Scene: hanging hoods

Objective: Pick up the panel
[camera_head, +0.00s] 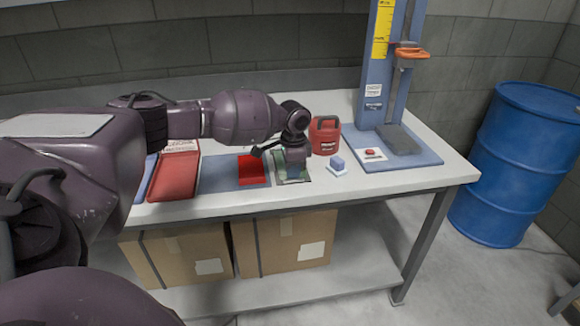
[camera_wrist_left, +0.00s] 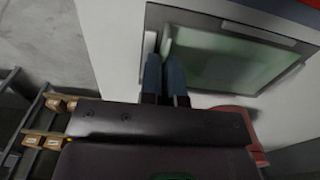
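The panel (camera_wrist_left: 235,58) is a greenish, see-through sheet with a pale edge strip, seen large in the left wrist view. In the head view it shows as a small green patch (camera_head: 290,173) near the front of the white table, partly covered by my left gripper (camera_head: 285,152). In the left wrist view, the two blue-grey fingers of my left gripper (camera_wrist_left: 164,58) are close together, with the panel's left edge between their tips. The gripper looks shut on that edge. I cannot tell whether the panel is clear of the surface under it. My right gripper is not in view.
A red block (camera_head: 252,170) lies left of the panel, near a red bin (camera_head: 174,176). A blue barrel (camera_head: 515,160) stands beyond the table.

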